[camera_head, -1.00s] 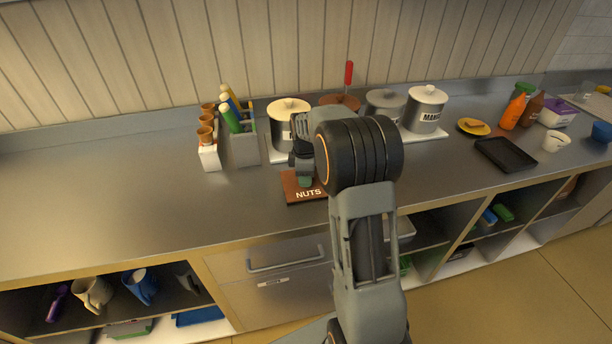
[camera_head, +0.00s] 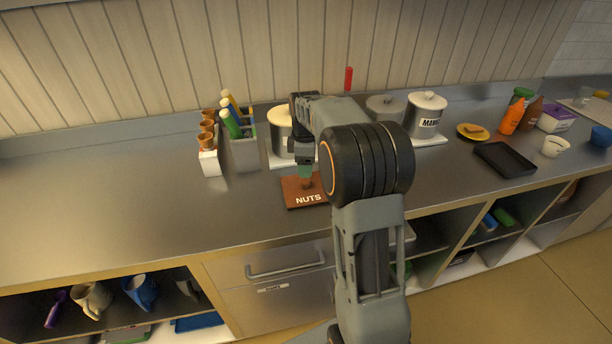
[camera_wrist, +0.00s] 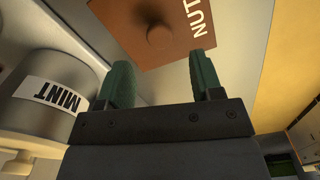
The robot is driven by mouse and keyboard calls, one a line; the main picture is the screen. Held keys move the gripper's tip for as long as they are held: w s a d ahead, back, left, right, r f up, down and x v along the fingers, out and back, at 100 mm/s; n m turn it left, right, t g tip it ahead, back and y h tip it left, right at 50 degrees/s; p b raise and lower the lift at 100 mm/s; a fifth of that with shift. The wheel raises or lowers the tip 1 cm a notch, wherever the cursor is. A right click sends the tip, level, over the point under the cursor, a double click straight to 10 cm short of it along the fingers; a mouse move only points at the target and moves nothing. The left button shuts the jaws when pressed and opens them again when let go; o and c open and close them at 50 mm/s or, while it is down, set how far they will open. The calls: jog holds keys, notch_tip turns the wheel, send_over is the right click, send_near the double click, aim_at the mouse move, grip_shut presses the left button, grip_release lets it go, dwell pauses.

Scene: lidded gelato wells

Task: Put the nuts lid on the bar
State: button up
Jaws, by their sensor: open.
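The nuts lid (camera_head: 292,196) is a flat brown square plate with a round knob and white NUTS lettering. It lies flat at the counter's front part, before the row of pots; I cannot tell whether anything is beneath it. In the wrist view the lid (camera_wrist: 140,47) and its knob show beyond my fingertips. My gripper (camera_head: 305,172) is just above the knob, its green fingers apart and empty. The open fingers also show in the wrist view (camera_wrist: 160,75), with the knob clear of them. The metal counter, seemingly the bar (camera_head: 110,205), is broad and bare to the left.
The mint pot (camera_wrist: 48,95) stands close behind the lid. A grey-lidded pot (camera_head: 385,106) and a mango pot (camera_head: 427,115) stand to its right. A cone holder (camera_head: 209,162) and utensil caddy (camera_head: 243,152) are at left. A black tray (camera_head: 505,159) lies at right.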

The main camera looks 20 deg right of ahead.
aim_at(305, 181)
jog(key=s+a+r+m+t, duration=0.1)
jog(key=s+a+r+m, duration=0.45)
jog(key=s+r, duration=0.2)
jog(key=s+a+f+m+t, duration=0.1)
jog(key=s+a+f+m, duration=0.1)
jog(key=s, duration=0.5)
jog(key=s+a+f+m+t, duration=0.1)
jog(key=s+a+f+m, duration=0.2)
jog(key=s, duration=0.4)
jog(key=shift+s+f+m+t, duration=0.3)
jog(key=shift+f+m, duration=0.25)
jog(key=shift+m, duration=0.6)
